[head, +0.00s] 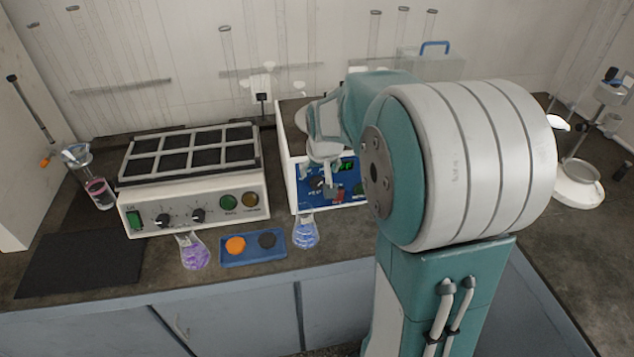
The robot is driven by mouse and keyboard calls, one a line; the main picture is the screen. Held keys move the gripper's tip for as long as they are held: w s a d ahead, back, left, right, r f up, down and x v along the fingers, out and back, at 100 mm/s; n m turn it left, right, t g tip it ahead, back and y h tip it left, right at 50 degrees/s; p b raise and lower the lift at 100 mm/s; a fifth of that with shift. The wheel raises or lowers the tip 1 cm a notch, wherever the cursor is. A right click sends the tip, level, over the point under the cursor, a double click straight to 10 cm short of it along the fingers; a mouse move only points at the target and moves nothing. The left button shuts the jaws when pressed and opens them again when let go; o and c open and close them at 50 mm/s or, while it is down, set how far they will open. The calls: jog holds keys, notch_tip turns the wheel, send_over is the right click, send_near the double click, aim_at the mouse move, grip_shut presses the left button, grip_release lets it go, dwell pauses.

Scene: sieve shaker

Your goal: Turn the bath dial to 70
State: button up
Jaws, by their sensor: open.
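The bath (295,199) is a white box with a blue front panel, standing on the bench just left of my arm. Its panel carries a lit green display (347,166), too small to read. A dark dial (316,183) shows on the panel's left part, partly covered by my gripper; its setting cannot be read. My gripper (319,178) is open, with its fingers in front of the panel at the dial. Whether the fingers touch the dial cannot be told. My arm hides the bath's right side and much of its top.
A white shaker (190,215) with a dark gridded top stands left of the bath. A purple flask (193,252), a blue tray (253,257) with orange and dark discs, and a blue flask (305,232) stand in front. A black mat (80,262) lies at left.

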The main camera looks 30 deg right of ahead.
aim_at(317, 181)
jog(key=x, duration=0.7)
jog(key=shift+f, duration=0.15)
jog(key=c, duration=1.2)
